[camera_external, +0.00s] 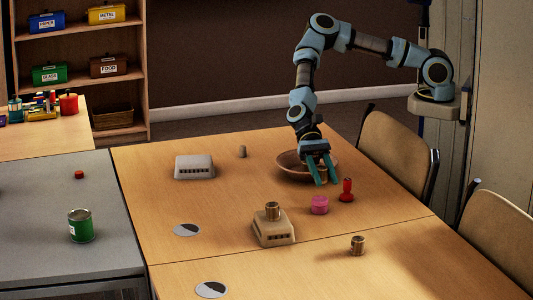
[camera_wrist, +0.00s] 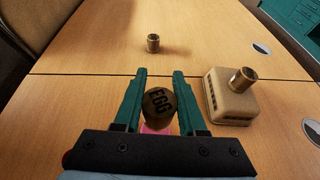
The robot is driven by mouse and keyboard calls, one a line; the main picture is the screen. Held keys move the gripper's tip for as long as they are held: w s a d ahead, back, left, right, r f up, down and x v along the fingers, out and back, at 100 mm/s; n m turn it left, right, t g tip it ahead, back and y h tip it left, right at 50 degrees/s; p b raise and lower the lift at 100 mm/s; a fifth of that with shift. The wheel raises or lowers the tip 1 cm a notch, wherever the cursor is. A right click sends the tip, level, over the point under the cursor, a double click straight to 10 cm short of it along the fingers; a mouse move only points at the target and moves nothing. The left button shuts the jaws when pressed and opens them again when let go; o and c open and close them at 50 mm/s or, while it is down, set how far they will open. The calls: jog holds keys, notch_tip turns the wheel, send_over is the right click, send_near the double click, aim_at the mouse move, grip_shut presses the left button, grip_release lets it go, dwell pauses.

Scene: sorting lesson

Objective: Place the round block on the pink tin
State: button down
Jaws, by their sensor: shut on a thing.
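A round brown block marked "EGG" (camera_wrist: 159,104) is held between the two fingers of my gripper (camera_wrist: 160,78). In the external view my gripper (camera_external: 319,178) points down, with the block partly hidden between its fingers, above the table and in front of the bowl. The pink tin (camera_external: 319,205) stands on the table just below and in front of the fingers. In the wrist view only a sliver of the pink tin (camera_wrist: 157,130) shows, behind the block. The block appears apart from the tin.
A red stamp-like piece (camera_external: 346,190) stands right of the tin, and a brown bowl (camera_external: 283,172) lies behind. A beige slotted box (camera_external: 273,232) with a metal cylinder (camera_external: 272,211) on top is front left. Another metal cylinder (camera_external: 357,246) stands front right.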

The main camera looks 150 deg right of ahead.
jog(key=shift+f+p, duration=0.3)
jog(key=shift+f, duration=2.1)
jog(key=shift+f, duration=0.1)
jog(key=shift+c, duration=2.4)
grip_release()
jog(key=shift+d+r, duration=0.15)
jog(key=shift+r, duration=0.05)
jog(key=b+v, duration=0.1)
jog(key=v, duration=1)
jog(key=shift+s+b, duration=0.35)
jog(key=shift+d+r, duration=0.1)
jog(key=shift+d, duration=0.1)
